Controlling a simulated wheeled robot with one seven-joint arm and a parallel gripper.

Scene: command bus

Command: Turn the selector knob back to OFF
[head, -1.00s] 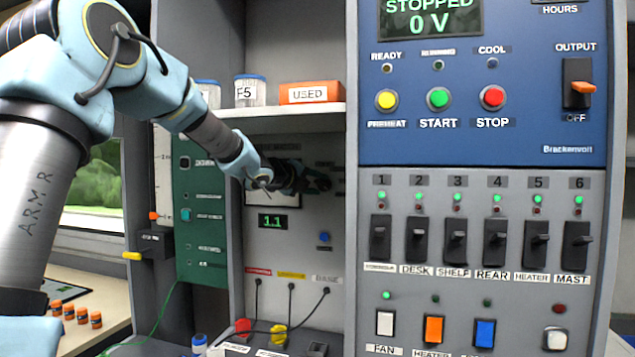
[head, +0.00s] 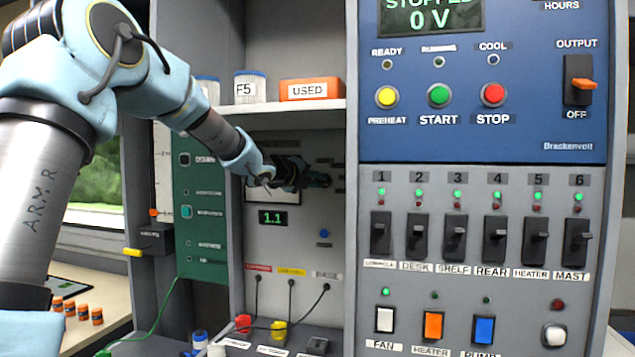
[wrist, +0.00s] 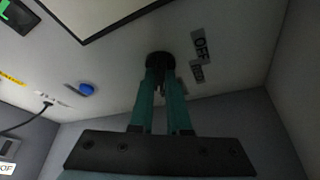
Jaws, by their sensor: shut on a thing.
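The selector knob (wrist: 159,60) is a small round black knob on the pale panel, seen at the upper middle of the wrist view. My gripper (wrist: 160,78) has its two teal fingers on either side of it, shut on it. The fingertips cover part of the knob, and its pointer direction cannot be told. An OFF label (wrist: 201,48) is on the panel to the right of the knob, with a smaller label under it. In the head view my gripper (head: 318,180) reaches into the grey bay and hides the knob.
A small display (head: 272,218) reads 1.1 and a blue button (head: 324,233) sits below my gripper. Cables hang lower on the panel. A shelf (head: 290,108) with jars and an orange USED box is above. The breaker cabinet (head: 485,175) stands close at right.

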